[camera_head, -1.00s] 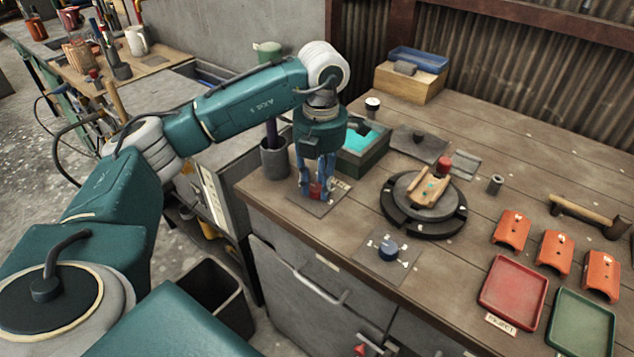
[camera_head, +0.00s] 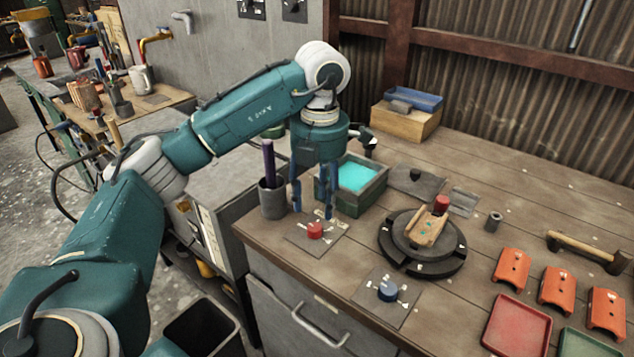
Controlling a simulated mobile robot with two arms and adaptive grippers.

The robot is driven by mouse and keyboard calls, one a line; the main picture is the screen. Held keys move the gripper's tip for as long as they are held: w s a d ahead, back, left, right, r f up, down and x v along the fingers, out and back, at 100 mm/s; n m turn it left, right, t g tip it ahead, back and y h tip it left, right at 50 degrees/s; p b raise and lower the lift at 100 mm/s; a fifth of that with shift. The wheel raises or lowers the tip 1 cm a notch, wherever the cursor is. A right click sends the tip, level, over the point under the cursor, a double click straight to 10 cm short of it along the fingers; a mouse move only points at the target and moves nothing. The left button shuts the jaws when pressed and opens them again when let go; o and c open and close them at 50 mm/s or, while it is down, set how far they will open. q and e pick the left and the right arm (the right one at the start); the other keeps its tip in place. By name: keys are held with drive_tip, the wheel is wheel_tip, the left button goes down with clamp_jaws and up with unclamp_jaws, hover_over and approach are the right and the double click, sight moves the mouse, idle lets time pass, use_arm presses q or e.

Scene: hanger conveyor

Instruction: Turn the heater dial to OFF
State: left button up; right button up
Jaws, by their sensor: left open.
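A red dial (camera_head: 315,230) sits on a dark square plate with pale marks near the table's left edge, in front of a dark green box with a glowing cyan top (camera_head: 357,177). A blue dial (camera_head: 388,291) sits on a second marked plate nearer the front. Which one is the heater dial, and the lettering, cannot be read. My left gripper (camera_head: 313,202) points down above and just behind the red dial. Its blue fingers are apart and empty, clear of the dial. My right gripper is not in view.
A dark cup holding a purple rod (camera_head: 271,198) stands left of the gripper. A round turntable (camera_head: 448,270) with a wooden cradle lies to the right. Orange curved pieces (camera_head: 556,284), a red tray (camera_head: 517,336) and a hammer (camera_head: 585,251) lie farther right.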

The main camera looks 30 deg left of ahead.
use_arm(q)
drive_tip(key=shift+d+r, duration=0.1)
drive_tip(key=shift+r, duration=2.35)
